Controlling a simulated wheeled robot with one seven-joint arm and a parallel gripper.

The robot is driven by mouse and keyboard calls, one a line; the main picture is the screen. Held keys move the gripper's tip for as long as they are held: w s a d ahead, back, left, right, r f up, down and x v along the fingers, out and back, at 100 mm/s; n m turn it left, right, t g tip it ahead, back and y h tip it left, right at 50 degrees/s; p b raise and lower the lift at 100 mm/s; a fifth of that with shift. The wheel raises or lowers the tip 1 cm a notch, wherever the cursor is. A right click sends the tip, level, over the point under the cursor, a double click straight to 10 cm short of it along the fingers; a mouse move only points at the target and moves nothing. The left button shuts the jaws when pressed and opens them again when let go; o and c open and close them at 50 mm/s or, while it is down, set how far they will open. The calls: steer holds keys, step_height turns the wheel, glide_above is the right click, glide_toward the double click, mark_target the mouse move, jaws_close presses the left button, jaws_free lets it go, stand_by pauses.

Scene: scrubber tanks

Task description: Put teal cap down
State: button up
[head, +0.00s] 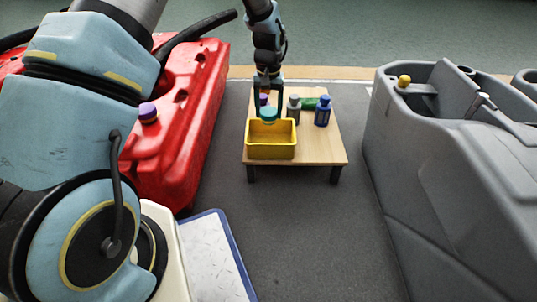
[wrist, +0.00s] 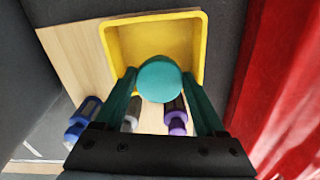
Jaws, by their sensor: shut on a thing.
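The teal cap (head: 268,113) is held in my gripper (head: 268,108), above the back part of the yellow bin (head: 270,151). In the wrist view the round teal cap (wrist: 160,78) sits between the two fingertips of my gripper (wrist: 159,80), which are shut on it. The yellow bin also shows there behind the cap (wrist: 200,22), and what I see of its floor is bare. The exact height of the cap over the bin is hard to tell.
The bin stands on a low wooden table (head: 315,150). Behind it are a purple bottle (wrist: 176,122), a grey bottle (head: 294,110), a blue bottle (head: 323,112) and a green item (head: 309,103). A red tank (head: 185,120) stands left, a grey tank (head: 450,160) right.

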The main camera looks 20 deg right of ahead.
steer(key=shift+d+f, duration=0.3)
steer(key=shift+s+f+b, duration=0.1)
steer(key=shift+f+b, duration=0.2)
steer(key=shift+b, duration=0.1)
step_height(320, 180, down, 9)
steer(key=b, duration=0.5)
steer(key=shift+f, duration=0.15)
steer(key=o, duration=1.5)
